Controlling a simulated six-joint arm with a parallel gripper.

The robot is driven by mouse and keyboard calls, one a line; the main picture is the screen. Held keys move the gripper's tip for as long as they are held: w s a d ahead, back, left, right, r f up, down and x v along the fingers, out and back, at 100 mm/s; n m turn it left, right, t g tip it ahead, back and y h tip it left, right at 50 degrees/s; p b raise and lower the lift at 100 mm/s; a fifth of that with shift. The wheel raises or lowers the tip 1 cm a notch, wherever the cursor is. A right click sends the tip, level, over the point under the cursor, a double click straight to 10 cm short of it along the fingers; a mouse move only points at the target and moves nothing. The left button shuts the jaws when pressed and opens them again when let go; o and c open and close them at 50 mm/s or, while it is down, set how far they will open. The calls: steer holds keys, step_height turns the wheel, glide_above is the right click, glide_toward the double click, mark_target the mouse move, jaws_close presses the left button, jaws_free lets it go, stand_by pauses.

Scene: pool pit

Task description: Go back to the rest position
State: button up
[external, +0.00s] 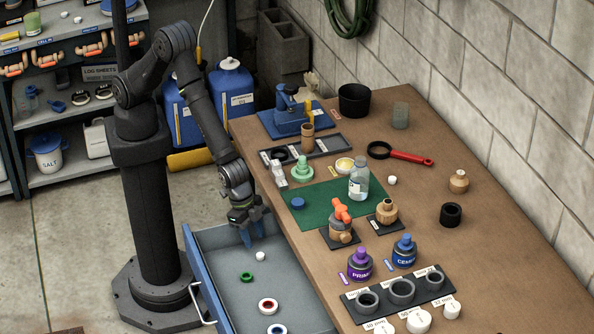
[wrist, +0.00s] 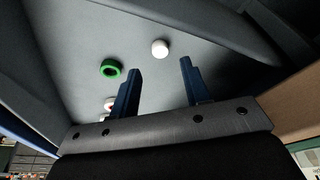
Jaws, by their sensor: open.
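My gripper (external: 251,232) is over the far end of the open drawer (external: 226,296), pointing down. In the wrist view my gripper (wrist: 158,86) has its two blue fingers apart, with nothing between them. A small white cap (external: 260,256) lies on the drawer floor just in front of the fingers; the white cap also shows beyond them in the wrist view (wrist: 160,49). A green ring (external: 246,277) lies nearby, and it also shows in the wrist view (wrist: 111,69).
A red-and-white ring (external: 268,306) and a blue-and-white ring (external: 277,329) lie nearer in the drawer. Shelving stands left.

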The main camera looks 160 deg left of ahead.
mark_target(260, 254)
steer(key=x, duration=0.5)
steer(key=shift+w+f, duration=0.1)
steer(key=shift+f, duration=0.2)
steer(key=shift+r, duration=1.35)
steer(key=shift+f, duration=0.15)
